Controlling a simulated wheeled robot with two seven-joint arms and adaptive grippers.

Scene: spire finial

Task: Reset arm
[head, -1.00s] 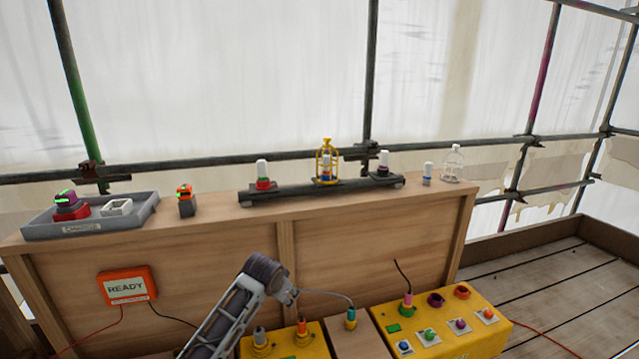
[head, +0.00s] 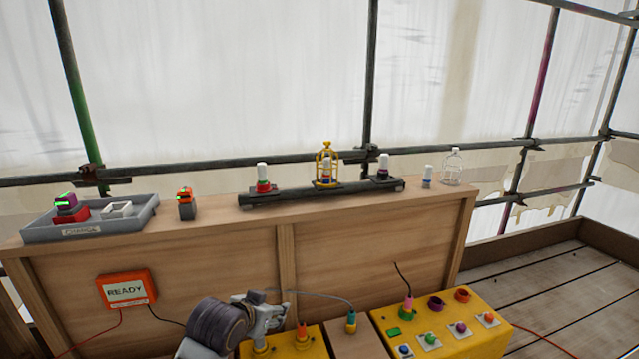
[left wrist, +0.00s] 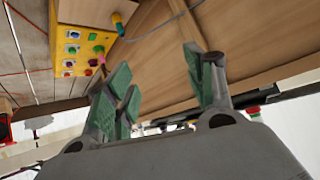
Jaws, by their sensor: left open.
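My left gripper (head: 268,318) is low in front of the wooden bench (head: 350,245), just above the left part of a yellow control box (head: 310,345). In the left wrist view its green-padded fingers (left wrist: 160,85) stand wide apart with nothing between them. Behind them that view shows the bench's wooden panel and the yellow box with coloured buttons (left wrist: 72,48). My right gripper is in neither view now.
An orange READY box (head: 127,291) hangs on the front. Cables run near the gripper.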

